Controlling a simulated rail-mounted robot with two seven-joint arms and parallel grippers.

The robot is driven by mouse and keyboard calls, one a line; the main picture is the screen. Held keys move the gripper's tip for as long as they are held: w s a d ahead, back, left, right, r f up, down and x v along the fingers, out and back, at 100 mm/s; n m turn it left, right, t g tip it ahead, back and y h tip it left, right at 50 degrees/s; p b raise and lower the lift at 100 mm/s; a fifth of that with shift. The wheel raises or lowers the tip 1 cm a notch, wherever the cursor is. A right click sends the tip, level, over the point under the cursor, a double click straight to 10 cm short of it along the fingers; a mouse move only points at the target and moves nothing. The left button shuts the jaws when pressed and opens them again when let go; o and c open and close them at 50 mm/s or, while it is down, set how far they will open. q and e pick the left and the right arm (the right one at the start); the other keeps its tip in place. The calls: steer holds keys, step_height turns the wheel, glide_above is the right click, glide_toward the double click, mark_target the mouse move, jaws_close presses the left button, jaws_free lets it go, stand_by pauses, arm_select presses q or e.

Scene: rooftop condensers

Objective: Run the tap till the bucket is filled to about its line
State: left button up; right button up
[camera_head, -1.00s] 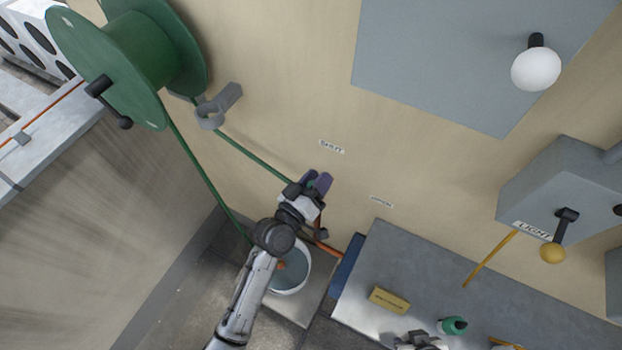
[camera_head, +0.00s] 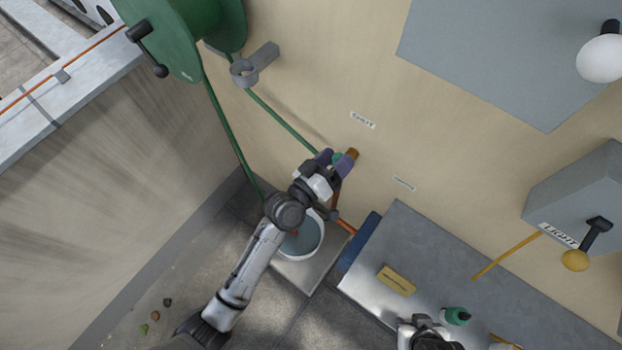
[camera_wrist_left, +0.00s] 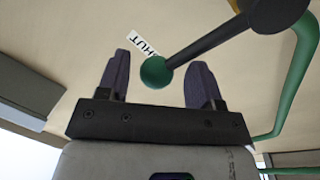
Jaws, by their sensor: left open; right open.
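The tap on the wall shows a brown end (camera_head: 351,154) beside my left gripper (camera_head: 328,160). In the left wrist view the tap's dark lever ends in a green knob (camera_wrist_left: 157,71), which lies between the open fingers of my left gripper (camera_wrist_left: 158,82). The label SHUT (camera_head: 362,120) is on the wall above the tap. The white bucket (camera_head: 318,246) stands on the floor below, partly hidden by my left arm. Grey-blue water and something orange show in it; I cannot make out its line or a stream. My right gripper (camera_head: 424,332) is at the bottom edge.
A green hose reel (camera_head: 175,35) hangs upper left, with its hose (camera_head: 280,120) running to the tap. A grey bench (camera_head: 440,255) at lower right carries a yellow block (camera_head: 396,280) and a green-topped bottle (camera_head: 456,316). A LIGHT switch box (camera_head: 575,195) is at right.

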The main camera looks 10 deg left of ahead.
steer(key=shift+f+b, duration=0.3)
steer(key=shift+f, duration=0.05)
arm_select(q)
steer(key=v, duration=1.1)
